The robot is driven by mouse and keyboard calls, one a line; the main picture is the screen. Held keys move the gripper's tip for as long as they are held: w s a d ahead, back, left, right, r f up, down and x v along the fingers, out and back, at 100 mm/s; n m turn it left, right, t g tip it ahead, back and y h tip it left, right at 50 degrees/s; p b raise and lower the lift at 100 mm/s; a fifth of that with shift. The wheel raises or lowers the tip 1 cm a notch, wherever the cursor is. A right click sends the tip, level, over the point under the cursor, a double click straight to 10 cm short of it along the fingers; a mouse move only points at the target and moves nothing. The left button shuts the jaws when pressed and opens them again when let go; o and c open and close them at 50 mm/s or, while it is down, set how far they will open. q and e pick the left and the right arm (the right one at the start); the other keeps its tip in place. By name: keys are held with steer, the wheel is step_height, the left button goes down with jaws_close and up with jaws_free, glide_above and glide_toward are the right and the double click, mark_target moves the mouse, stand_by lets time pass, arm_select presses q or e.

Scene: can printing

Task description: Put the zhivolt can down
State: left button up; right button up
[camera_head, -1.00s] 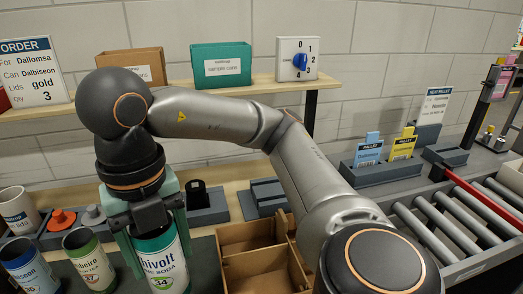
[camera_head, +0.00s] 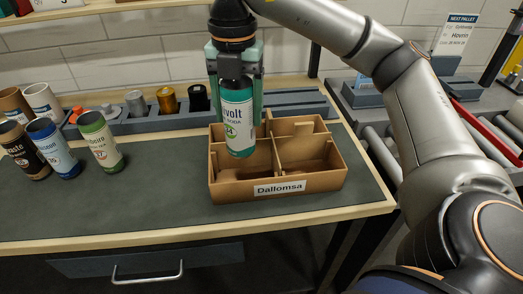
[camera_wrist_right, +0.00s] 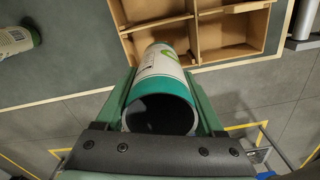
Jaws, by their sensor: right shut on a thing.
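The zhivolt can (camera_head: 238,122) is white with teal ends and a green badge. My right gripper (camera_head: 236,88) is shut around its upper part and holds it nearly upright. The can is at the left side of a brown cardboard box (camera_head: 218,188) labelled Dallomsa, over a left compartment. I cannot tell whether its bottom touches the box floor. In the right wrist view the can (camera_wrist_right: 160,75) sits between the fingers, dark open end towards the camera, its far end beside the box dividers (camera_wrist_right: 193,30). My left gripper is not in view.
The visible box compartments look empty. Left on the mat (camera_head: 150,200) stand several open cans, including a green one (camera_head: 100,140) and a blue one (camera_head: 53,147). Behind is a grey rack (camera_head: 150,122) with lids. The box is near the table's right end.

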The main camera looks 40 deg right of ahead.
mark_target(242, 151)
step_height(242, 151, down, 6)
steer(key=shift+d+r+b, duration=0.1)
steer(key=shift+r+b, duration=0.05)
steer(key=shift+b, duration=0.6)
steer(key=shift+f, duration=0.55)
step_height(242, 151, down, 3)
steer(key=shift+f, duration=0.1)
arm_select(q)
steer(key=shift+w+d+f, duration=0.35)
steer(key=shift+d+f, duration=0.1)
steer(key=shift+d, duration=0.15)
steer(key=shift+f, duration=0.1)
arm_select(e)
steer(key=shift+f, duration=0.15)
steer(key=o, duration=1.3)
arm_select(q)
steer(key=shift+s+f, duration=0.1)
